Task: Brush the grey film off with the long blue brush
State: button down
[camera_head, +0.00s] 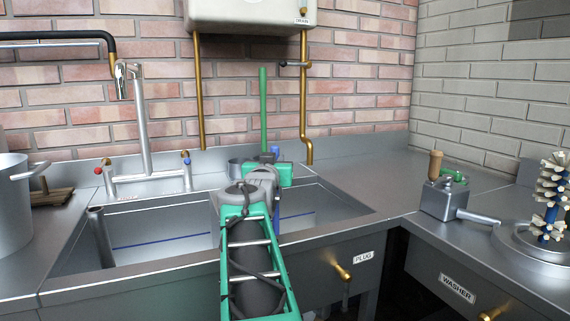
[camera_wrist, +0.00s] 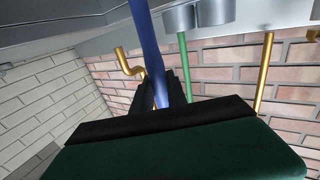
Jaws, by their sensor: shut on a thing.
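My gripper (camera_head: 279,173) is over the sink, near its back edge. It is shut on the long blue brush, whose thin shaft shows below the gripper (camera_head: 277,212), with a short blue piece above it. In the wrist view my gripper's dark fingers (camera_wrist: 162,92) close around the blue brush (camera_wrist: 149,40), which runs up out of the frame. The brush's bristle end cannot be made out. The sink (camera_head: 160,235) is an open steel basin with a blue line along its inner wall. I cannot make out any grey film.
A green stick (camera_head: 263,105) stands upright behind my gripper, by a grey cup (camera_head: 236,167). A tap (camera_head: 142,120) stands behind the sink, a pot (camera_head: 12,215) at the left. On the right are a metal box (camera_head: 443,198) and a white-pegged blue post (camera_head: 550,200).

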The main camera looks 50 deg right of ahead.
jog(key=shift+w+a, duration=1.4)
jog(key=shift+w, duration=1.7)
jog(key=shift+s+d, duration=3.55)
jog(key=shift+d, duration=2.4)
jog(key=shift+w+a+b, duration=1.35)
jog(key=shift+w+a, duration=2.2)
jog(key=shift+a, duration=2.4)
jog(key=s+d+b, duration=0.2)
jog(key=s, duration=0.3)
jog(key=shift+s, duration=0.35)
notch_tip(320, 180, up, 20)
jog(key=p, duration=1.4)
jog(key=shift+p, duration=0.4)
